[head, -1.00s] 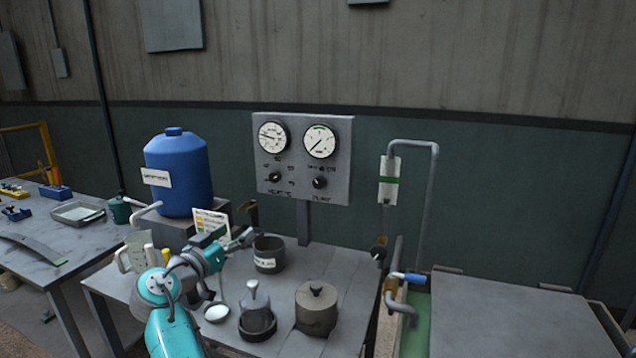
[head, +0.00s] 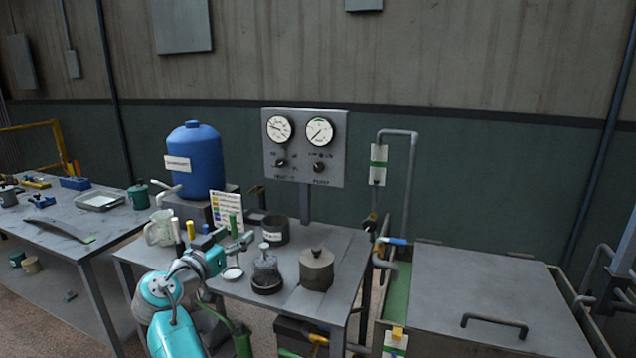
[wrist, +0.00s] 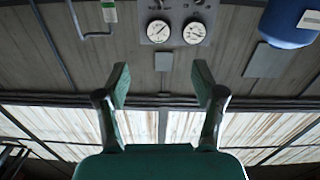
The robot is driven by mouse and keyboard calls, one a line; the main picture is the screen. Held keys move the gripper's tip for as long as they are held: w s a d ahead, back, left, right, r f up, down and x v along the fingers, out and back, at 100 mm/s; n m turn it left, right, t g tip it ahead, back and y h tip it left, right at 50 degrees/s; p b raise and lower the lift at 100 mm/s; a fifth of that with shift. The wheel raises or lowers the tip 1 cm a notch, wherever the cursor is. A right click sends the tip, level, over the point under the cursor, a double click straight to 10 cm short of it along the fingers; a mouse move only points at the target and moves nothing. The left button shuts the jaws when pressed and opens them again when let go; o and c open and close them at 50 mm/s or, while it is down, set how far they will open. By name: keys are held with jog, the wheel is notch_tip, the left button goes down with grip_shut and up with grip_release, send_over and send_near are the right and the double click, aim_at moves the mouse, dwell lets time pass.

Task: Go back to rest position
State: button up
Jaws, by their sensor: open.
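My gripper shows in the wrist view (wrist: 162,82) with its two fingers spread apart and nothing between them. Past the fingers are the wall and bright ceiling panels, with the picture upside down. In the head view my teal arm rises at the lower left, bent over the front left of the workbench (head: 215,287). Its end reaches toward the bench top near the dark pot (head: 275,230); the fingertips are too small to make out there.
The bench holds a blue tank (head: 196,160), a mug (head: 160,230), a lidded pot (head: 316,270) and a plunger-like jar (head: 266,273). A gauge panel (head: 304,148) stands behind. A large grey-topped tank (head: 480,290) is at the right, a side table (head: 75,230) at the left.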

jog(key=s+d+f+n+y, duration=0.15)
jog(key=d+f, duration=0.25)
jog(key=f, duration=0.5)
jog(key=s+d+f+n+g+y, duration=0.1)
jog(key=s+d+f, duration=0.3)
jog(key=f, duration=0.5)
jog(key=s+d+f+n+y, duration=0.15)
jog(key=d+f, duration=0.35)
jog(key=f, duration=0.5)
jog(key=s+d+f+n+g+y, duration=0.2)
jog(key=s+d+f+y, duration=0.1)
jog(key=s+d+f, duration=1.2)
jog(key=s+d+r, duration=0.1)
jog(key=s+d, duration=0.2)
jog(key=s, duration=0.9)
jog(key=s+d, duration=0.3)
jog(key=s, duration=1)
jog(key=s+d+r+m+t, duration=0.1)
jog(key=s+d+r, duration=0.3)
jog(key=s+r, duration=1.1)
jog(key=shift+s+r+m+h, duration=0.3)
jog(key=shift+s+m, duration=0.5)
jog(key=shift+s, duration=0.05)
